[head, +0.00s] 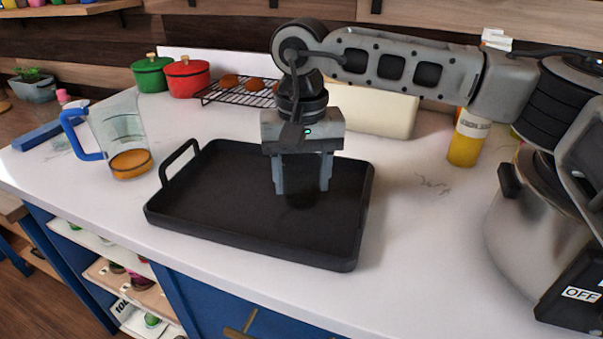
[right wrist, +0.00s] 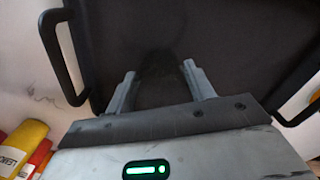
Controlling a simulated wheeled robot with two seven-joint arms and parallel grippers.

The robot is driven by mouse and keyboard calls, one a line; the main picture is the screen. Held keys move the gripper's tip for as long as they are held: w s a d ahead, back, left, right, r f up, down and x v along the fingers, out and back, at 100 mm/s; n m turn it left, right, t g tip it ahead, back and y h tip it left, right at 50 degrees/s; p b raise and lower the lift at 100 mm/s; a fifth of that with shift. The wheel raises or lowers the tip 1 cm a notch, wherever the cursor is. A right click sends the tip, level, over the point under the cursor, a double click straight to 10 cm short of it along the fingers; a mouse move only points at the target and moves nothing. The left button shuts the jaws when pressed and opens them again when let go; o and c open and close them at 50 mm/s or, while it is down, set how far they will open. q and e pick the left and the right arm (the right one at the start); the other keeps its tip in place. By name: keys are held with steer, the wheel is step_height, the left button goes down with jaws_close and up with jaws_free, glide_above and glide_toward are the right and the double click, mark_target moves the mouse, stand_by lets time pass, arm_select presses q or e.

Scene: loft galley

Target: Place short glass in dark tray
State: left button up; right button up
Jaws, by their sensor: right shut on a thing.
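The dark tray (head: 230,220) lies on the white counter, with a raised handle at its left end. My right gripper (head: 302,188) points straight down over the right half of the tray. Its fingers are apart, on either side of a dark, see-through short glass (head: 301,198) that barely stands out from the tray. The gripper is shut on this glass. In the right wrist view, a faint dark round shape shows between the fingertips (right wrist: 158,80), with the tray behind it. I cannot tell whether the glass touches the tray floor. My left gripper is out of view.
A measuring jug (head: 120,135) with a blue handle stands left of the tray. Green (head: 151,75) and red (head: 187,78) pots and a cooling rack (head: 240,92) are behind. A yellow bottle (head: 467,140) and a steel cooker (head: 535,235) stand right. The tray's left half is empty.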

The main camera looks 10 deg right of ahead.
steer(key=shift+f, duration=0.15)
steer(key=o, duration=1)
step_height(320, 180, up, 12)
steer(key=shift+r, duration=0.2)
